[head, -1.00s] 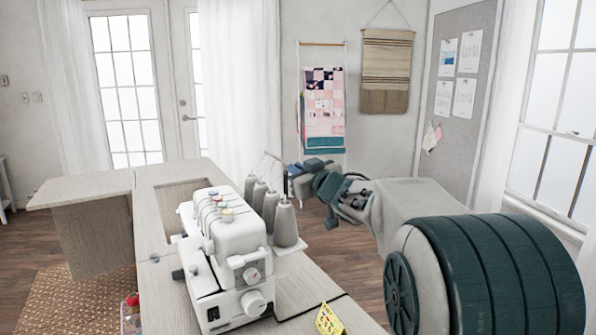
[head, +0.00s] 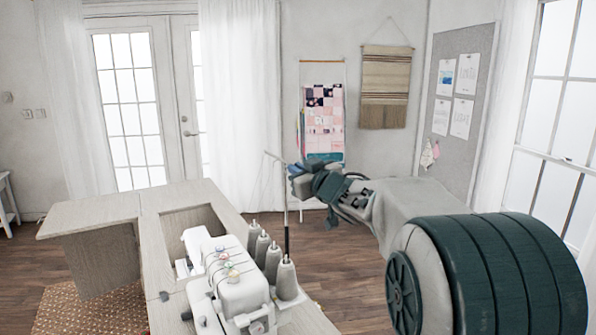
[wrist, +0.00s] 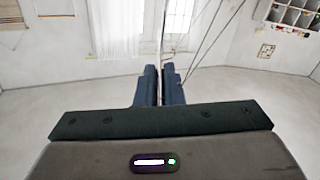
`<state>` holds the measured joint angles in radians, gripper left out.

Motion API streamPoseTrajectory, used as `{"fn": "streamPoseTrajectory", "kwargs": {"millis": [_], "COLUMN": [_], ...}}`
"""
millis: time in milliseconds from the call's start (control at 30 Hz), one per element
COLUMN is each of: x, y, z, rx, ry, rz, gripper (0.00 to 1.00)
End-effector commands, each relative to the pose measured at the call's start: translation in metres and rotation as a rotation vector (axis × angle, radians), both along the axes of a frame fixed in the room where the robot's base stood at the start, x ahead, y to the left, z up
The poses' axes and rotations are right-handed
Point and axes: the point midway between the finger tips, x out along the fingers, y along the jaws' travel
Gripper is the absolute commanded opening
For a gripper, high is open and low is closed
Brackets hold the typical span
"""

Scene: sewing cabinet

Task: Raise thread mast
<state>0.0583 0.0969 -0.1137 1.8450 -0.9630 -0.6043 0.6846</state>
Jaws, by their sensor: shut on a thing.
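The white serger (head: 232,275) stands on the cabinet top, with a row of grey thread cones (head: 266,257) behind it. The thin thread mast (head: 286,215) stands upright behind the cones, with a dark lower tube and a paler upper rod. Its thin top arm (head: 274,157) slants up to the left. My gripper (head: 294,170) is at the upper part of the mast, well above the cones. In the wrist view my gripper (wrist: 159,80) has its blue fingers closed around the thin mast rod (wrist: 163,40). The exact contact is partly hidden by the fingers.
The wooden cabinet top (head: 165,198) has a rectangular opening behind the serger. Open floor (head: 345,258) lies right of the cabinet, below my arm.

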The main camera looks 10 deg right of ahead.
Motion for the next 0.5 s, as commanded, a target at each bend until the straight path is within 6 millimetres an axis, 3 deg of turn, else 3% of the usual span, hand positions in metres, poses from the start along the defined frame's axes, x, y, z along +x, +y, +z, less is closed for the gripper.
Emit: {"fn": "streamPoseTrajectory", "kwargs": {"millis": [33,100,500], "x": [0.0,0.0,0.0], "y": [0.0,0.0,0.0], "z": [0.014,0.02,0.028], "rx": [0.0,0.001,0.001], "ry": [-0.002,-0.002,-0.007], "rz": [0.0,0.0,0.0], "gripper": [0.0,0.0,0.0]}}
